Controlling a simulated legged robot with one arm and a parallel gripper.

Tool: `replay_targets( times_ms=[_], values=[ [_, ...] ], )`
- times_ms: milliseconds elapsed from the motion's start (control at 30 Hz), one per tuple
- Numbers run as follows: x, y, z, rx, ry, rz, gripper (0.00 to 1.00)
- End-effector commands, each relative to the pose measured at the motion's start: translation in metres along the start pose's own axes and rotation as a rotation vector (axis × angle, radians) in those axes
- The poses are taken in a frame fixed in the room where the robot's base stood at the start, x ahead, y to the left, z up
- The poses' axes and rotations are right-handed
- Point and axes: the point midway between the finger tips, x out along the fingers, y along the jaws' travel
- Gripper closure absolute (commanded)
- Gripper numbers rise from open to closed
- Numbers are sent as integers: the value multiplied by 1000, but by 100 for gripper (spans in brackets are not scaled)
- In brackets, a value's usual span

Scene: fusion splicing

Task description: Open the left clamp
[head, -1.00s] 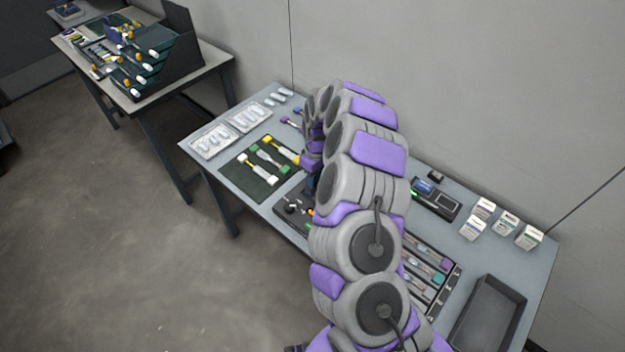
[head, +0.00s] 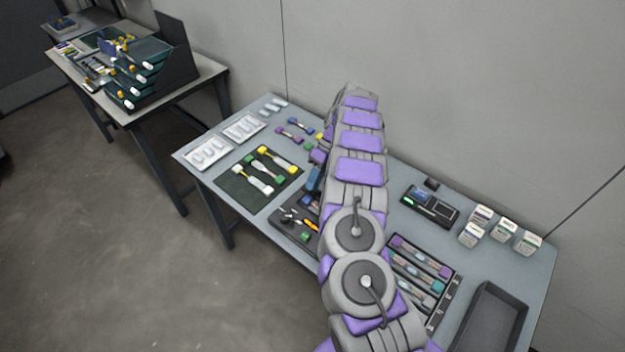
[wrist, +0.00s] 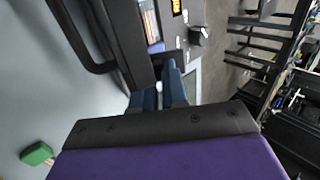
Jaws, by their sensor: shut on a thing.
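In the wrist view my gripper (wrist: 160,92) has its two blue fingers close together at the side of a dark device (wrist: 128,40). The device has a small screen, an orange readout and a knob (wrist: 198,35). The fingers are shut on a small part at the device, mostly hidden between them. I cannot tell for certain whether that part is the left clamp, and I cannot make out a lid or hinge. In the head view my arm covers the device and most of the gripper.
A green mat (head: 236,190) with connector-ended pieces lies left of my arm, beside a dark tool tray (head: 290,232). White trays (head: 207,152) sit at the far left. Right of the arm are a small black instrument (head: 430,207), a slotted tray (head: 448,290), small boxes and an empty bin (head: 490,318).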

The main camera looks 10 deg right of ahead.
Motion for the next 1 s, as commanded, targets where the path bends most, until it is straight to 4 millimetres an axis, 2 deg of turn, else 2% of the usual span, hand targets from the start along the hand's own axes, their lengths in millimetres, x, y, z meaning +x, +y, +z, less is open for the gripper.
replay_targets(
  times_ms=[500,1000],
  values=[
    [-6,4,2,4,0,-122,100],
    [-6,8,0,3,2,-150,100]
  ],
)
